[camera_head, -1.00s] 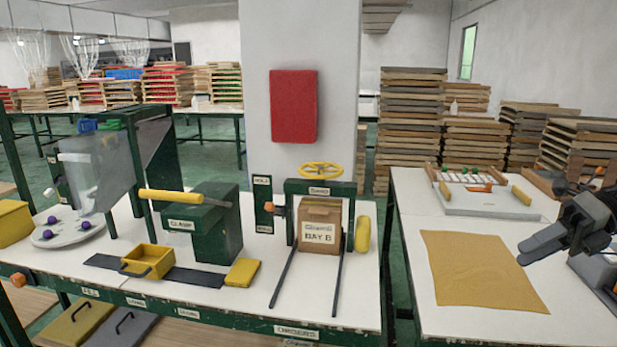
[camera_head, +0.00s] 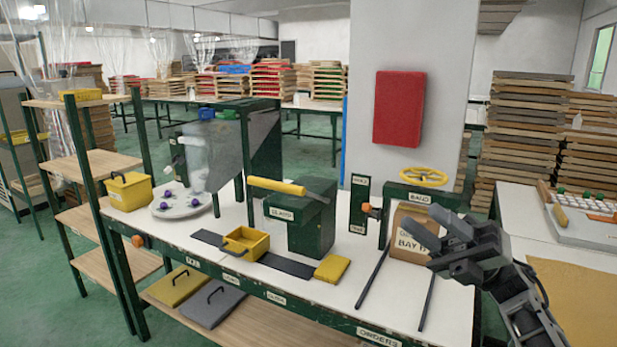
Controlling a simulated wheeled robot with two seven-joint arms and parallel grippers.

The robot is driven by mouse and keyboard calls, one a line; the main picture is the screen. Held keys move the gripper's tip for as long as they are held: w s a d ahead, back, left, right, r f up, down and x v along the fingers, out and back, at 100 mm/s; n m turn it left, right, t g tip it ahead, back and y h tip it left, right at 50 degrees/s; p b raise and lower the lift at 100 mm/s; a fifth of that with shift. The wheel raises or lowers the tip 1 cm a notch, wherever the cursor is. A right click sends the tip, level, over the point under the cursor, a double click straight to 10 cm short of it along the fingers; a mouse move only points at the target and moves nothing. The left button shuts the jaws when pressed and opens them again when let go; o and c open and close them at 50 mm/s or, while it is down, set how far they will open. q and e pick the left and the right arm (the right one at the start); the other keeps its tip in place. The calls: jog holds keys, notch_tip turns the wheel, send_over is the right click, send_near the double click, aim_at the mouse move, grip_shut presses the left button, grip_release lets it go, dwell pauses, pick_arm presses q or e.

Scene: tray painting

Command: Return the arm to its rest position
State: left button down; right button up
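My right gripper (camera_head: 445,251) is in the camera_head view at the lower right, its dark arm coming in from the bottom right corner. Its fingers point left and look spread apart, with nothing seen between them. It hangs in front of the brown box marked BAY (camera_head: 409,240) and hides part of it. I cannot judge the distance between them. My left gripper is not in view.
The white workbench (camera_head: 340,293) carries a yellow bin (camera_head: 246,244), a green clamp box (camera_head: 308,228) and a round plate with purple balls (camera_head: 190,207). A table with a tan sheet (camera_head: 580,300) stands at the right. Shelves stand left.

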jog(key=w+d+m+t+h, duration=0.5)
jog(key=w+m+t+h, duration=0.25)
jog(key=m+t, duration=0.55)
jog(key=w+d+m+t+h, duration=0.5)
jog(key=w+m+t+h, duration=0.3)
jog(key=m+t, duration=0.55)
jog(key=w+d+f+m+g+h, duration=0.2)
jog(key=d+f+m+g+h, duration=0.2)
jog(key=f+m+g+h, duration=0.25)
jog(key=w+d+f+m+g+h, duration=0.1)
jog(key=d+f+m+g+h, duration=0.3)
jog(key=f+m, duration=0.45)
jog(key=s+a+f+n+g+y, duration=0.1)
jog(key=s+a+f, duration=0.6)
jog(key=s+f, duration=0.2)
jog(key=s+a+f+n+g+y, duration=0.1)
jog(key=s+a+f, duration=0.5)
jog(key=s+f, duration=0.25)
jog(key=s+a+f+g+y, duration=0.1)
jog(key=s+a, duration=0.3)
jog(key=s, duration=0.6)
jog(key=s+a+f+m+g, duration=0.1)
jog(key=s+a+f, duration=0.3)
jog(key=s, duration=0.5)
jog(key=shift+s+g+y, duration=0.3)
jog(key=shift+s+y, duration=0.1)
